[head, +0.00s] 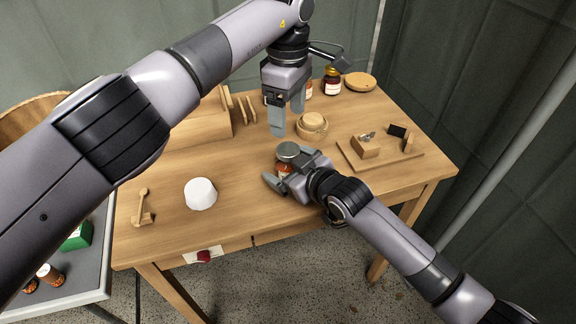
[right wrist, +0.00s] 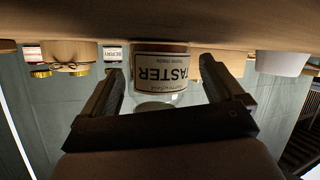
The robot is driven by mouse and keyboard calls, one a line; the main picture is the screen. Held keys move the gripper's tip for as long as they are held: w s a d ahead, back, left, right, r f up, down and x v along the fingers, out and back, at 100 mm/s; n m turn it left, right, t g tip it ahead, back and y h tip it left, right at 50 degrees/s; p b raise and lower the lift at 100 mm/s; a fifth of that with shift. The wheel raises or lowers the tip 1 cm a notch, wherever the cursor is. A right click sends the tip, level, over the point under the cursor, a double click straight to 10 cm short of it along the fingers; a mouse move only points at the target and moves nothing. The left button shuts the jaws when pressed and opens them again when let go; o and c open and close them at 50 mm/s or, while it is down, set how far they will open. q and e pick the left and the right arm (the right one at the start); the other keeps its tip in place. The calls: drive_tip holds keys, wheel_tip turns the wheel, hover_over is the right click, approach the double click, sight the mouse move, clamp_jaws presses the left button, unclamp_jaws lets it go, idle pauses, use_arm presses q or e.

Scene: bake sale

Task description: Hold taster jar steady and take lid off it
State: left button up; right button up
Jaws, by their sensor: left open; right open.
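The taster jar (head: 284,169) stands on the wooden table near its middle, with a grey metallic lid (head: 288,150) on top. In the right wrist view, which is upside down, the jar's TASTER label (right wrist: 160,72) faces the camera and the lid (right wrist: 155,106) shows below it. My right gripper (head: 290,172) is open low around the jar, one finger on each side; visible gaps lie beside the jar in the wrist view (right wrist: 162,80). My left gripper (head: 287,118) is open, pointing down, empty, behind the jar in the head view. Its far fingertip is partly hidden.
A white bowl (head: 200,194) and a small wooden stand (head: 144,212) are at left. A round wooden container (head: 312,126) stands close behind the jar. A wooden board (head: 405,160) with blocks is at right. Dark jars (head: 332,82) stand at the back. The table's front strip is clear.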

sight(288, 149)
drive_tip(key=c, duration=1.2)
use_arm(q)
drive_tip(key=shift+c, duration=0.3)
use_arm(e)
drive_tip(key=c, duration=0.4)
use_arm(q)
drive_tip(key=shift+c, duration=0.7)
use_arm(e)
clamp_jaws()
use_arm(q)
drive_tip(key=m, duration=0.6)
drive_tip(key=shift+r+m, duration=0.1)
drive_tip(key=shift+m, duration=0.3)
drive_tip(key=m, duration=0.6)
drive_tip(key=shift+m, duration=0.3)
wheel_tip(288, 149, down, 8)
use_arm(e)
drive_tip(key=shift+f, duration=0.1)
